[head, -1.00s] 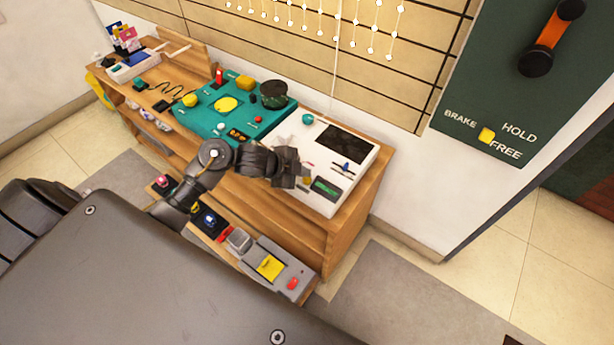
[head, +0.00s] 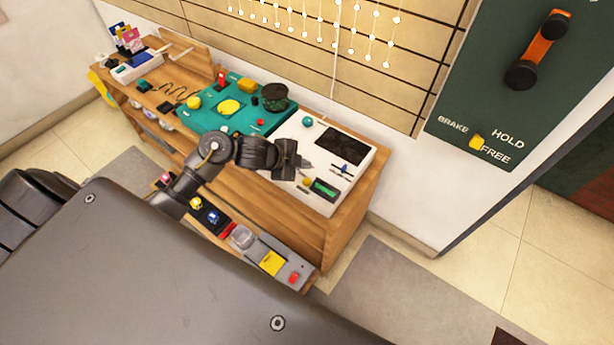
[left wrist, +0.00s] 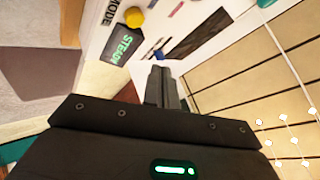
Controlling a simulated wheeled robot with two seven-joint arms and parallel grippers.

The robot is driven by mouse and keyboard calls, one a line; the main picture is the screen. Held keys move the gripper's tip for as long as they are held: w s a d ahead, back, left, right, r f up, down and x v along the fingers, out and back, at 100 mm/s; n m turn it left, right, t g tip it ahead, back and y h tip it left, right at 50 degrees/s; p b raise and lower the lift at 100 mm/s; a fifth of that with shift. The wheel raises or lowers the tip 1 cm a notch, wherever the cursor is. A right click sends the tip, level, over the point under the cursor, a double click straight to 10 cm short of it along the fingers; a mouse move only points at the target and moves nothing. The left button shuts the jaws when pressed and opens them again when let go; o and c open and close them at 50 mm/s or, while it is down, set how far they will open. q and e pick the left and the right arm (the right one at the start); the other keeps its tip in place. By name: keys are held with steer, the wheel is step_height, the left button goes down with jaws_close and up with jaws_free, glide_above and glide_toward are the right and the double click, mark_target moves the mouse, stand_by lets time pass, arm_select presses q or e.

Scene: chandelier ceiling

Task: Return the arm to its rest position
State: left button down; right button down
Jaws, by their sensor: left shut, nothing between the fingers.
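My left arm reaches over the wooden bench from the lower left in the head view. Its gripper (head: 305,163) is above the near left part of the white control panel (head: 352,180), shut and empty. In the left wrist view the shut fingers (left wrist: 161,75) point toward the panel's face, near a blue knob (left wrist: 158,55). A green display (left wrist: 124,45) reading "STEADY" and a yellow knob (left wrist: 134,17) are to the left of the fingertips. I cannot tell the exact gap between fingers and panel. My right gripper is not in view.
The wooden bench (head: 345,235) stands against the wall. A teal board (head: 215,112) lies left of the panel. A lower shelf holds a grey box with a yellow pad (head: 272,262). A green wall board with an orange lever (head: 537,50) is at right. The floor in front is clear.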

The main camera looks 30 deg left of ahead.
arm_select(q)
steer(key=shift+f, duration=0.1)
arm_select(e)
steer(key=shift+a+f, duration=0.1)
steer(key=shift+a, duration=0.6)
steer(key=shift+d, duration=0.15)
